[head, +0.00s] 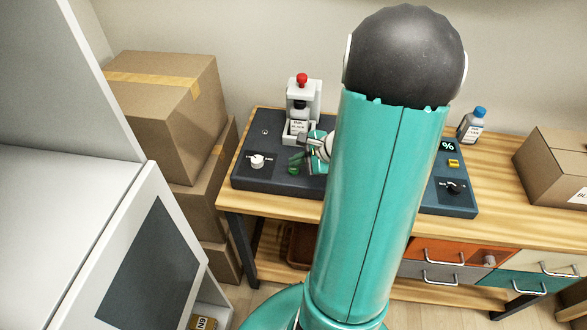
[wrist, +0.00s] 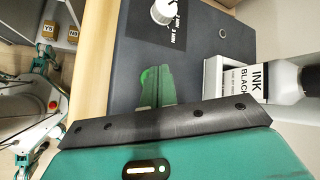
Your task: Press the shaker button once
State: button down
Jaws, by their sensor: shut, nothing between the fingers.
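My gripper (head: 296,161) is over the left part of a dark console (head: 281,180), between a white knob (head: 257,160) and a white bottle holder (head: 297,130). In the wrist view its green fingers (wrist: 155,87) are shut together with nothing between them, and the white knob (wrist: 164,11) lies beyond their tips. I cannot tell whether the fingers touch the console. No button is clearly marked as the shaker's. A small yellow block (head: 453,163), perhaps a button, sits on the console's right end below a "%" display (head: 447,146). My arm hides the console's middle.
A red-topped part (head: 302,79) rises there. A blue-capped bottle (head: 472,126) and cardboard box (head: 555,165) stand farther right.

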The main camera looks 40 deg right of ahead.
aim_at(297, 170)
jog(key=shift+f, duration=0.15)
jog(key=shift+f, duration=0.3)
jog(key=shift+f, duration=0.45)
dwell(0.9)
jog(key=shift+r, duration=0.9)
jog(key=shift+r, duration=2.5)
